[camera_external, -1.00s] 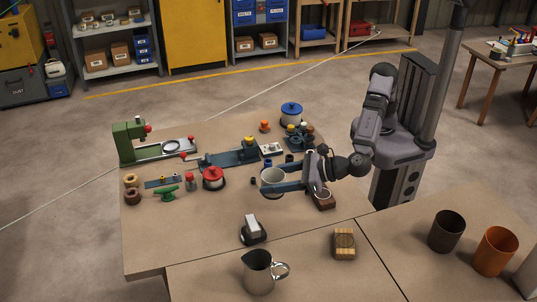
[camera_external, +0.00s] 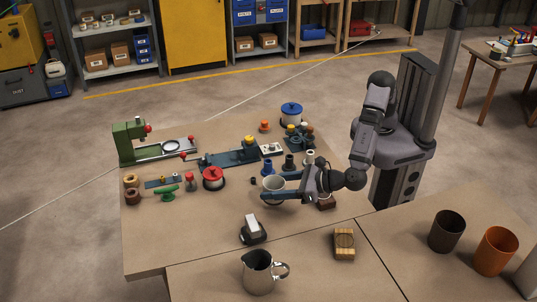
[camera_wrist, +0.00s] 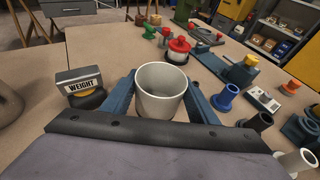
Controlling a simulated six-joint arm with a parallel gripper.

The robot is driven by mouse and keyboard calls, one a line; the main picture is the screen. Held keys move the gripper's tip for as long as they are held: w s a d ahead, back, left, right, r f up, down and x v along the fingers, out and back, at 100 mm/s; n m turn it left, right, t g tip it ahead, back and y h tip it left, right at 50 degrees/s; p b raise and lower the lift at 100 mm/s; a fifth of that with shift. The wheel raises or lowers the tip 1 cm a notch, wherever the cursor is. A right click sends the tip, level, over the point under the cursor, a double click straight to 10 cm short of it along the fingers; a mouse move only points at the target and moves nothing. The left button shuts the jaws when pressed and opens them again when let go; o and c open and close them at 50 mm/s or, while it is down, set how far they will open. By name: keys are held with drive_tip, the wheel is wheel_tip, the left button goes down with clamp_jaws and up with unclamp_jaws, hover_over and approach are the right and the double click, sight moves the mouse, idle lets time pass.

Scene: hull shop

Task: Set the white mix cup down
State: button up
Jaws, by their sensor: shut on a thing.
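The white mix cup (camera_external: 273,185) is upright between the two blue fingers of my gripper (camera_external: 281,188), which is shut on it. In the wrist view the cup (camera_wrist: 161,92) stands open-topped and looks empty, with a blue finger on each side of it. The cup is low over the bare brown bench top (camera_external: 190,235). I cannot tell whether its base touches the bench.
A weight block (camera_external: 253,229) stands in front of the cup. A red-lidded pot (camera_external: 213,178) is to its left. Blue (camera_external: 268,168) and dark (camera_external: 289,162) flanged sleeves stand close behind. A metal jug (camera_external: 259,272) is at the front. The bench's front left is clear.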

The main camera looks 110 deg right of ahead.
drive_tip(key=shift+f, duration=0.1)
drive_tip(key=shift+f, duration=1.75)
drive_tip(key=shift+f, duration=0.2)
drive_tip(key=o, duration=1)
drive_tip(key=shift+o, duration=0.2)
drive_tip(key=shift+r, duration=0.2)
drive_tip(key=b+v, duration=0.1)
drive_tip(key=v, duration=1.1)
